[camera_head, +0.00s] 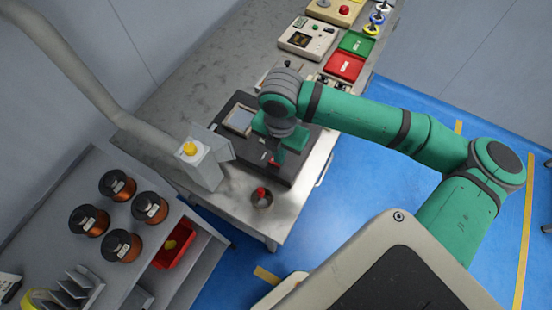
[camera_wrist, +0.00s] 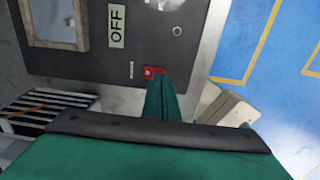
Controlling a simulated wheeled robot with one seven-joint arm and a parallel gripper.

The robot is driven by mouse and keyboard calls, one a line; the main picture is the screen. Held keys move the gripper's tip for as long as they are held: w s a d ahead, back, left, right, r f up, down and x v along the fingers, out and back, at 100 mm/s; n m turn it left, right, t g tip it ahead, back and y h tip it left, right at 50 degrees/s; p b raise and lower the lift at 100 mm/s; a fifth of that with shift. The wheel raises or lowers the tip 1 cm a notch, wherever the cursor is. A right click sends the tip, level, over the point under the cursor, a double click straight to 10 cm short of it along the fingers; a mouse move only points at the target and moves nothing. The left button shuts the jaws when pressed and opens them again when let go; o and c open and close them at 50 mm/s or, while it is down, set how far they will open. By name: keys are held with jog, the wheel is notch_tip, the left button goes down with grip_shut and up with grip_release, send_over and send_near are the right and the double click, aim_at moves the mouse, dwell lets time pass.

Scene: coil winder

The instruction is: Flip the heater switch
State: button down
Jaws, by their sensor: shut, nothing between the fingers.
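A dark machine panel (camera_head: 298,166) lies on the grey bench, and it fills the top of the wrist view (camera_wrist: 60,66). A small red switch (camera_wrist: 151,72) sits near the panel's lower edge in the wrist view, partly covered by my fingers. A pale label reading OFF (camera_wrist: 116,26) is above it. No heater lettering is readable. My green gripper (camera_wrist: 162,82) is shut and empty, its tips at the right side of the switch. I cannot tell whether they touch it. In the head view my gripper (camera_head: 279,157) points down over the panel.
A framed window (camera_head: 239,120) is on the panel. A small round cup with a red top (camera_head: 262,197) stands by the bench's front corner. Copper spools (camera_head: 118,185) stand on a side shelf. Blue floor is clear at right.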

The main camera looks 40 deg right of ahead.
jog(key=shift+f, duration=0.7)
dwell(0.5)
notch_tip(320, 180, up, 7)
dwell(0.9)
jog(key=shift+w, duration=0.15)
dwell(0.3)
